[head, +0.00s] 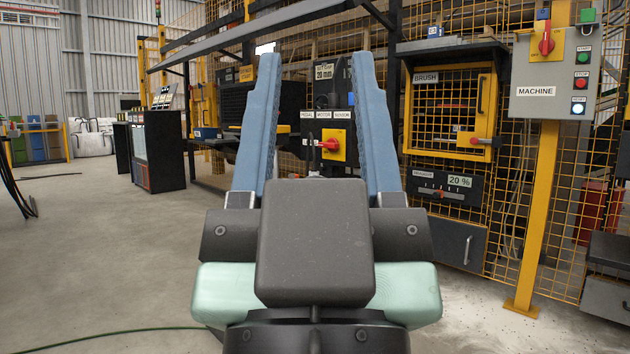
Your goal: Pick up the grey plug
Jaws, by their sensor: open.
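My gripper (314,72) reaches forward in the middle of the view, its two blue fingers wide apart. I see nothing held between them. I cannot make out a grey plug for certain. Beyond the fingers stands a dark panel with a label strip (331,115) reading motor and sensor, with a further label at its left. A red rotary handle on a yellow plate (335,145) is below the strip. My gripper's body and fingers hide the lower part of that panel and the floor in front of it.
A yellow mesh fence (575,200) with a brush cabinet (452,105) and a grey machine control box (552,75) stands at right. A dark cabinet (160,150) stands at left. A green cable (110,338) lies on the open concrete floor (90,260) at front left.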

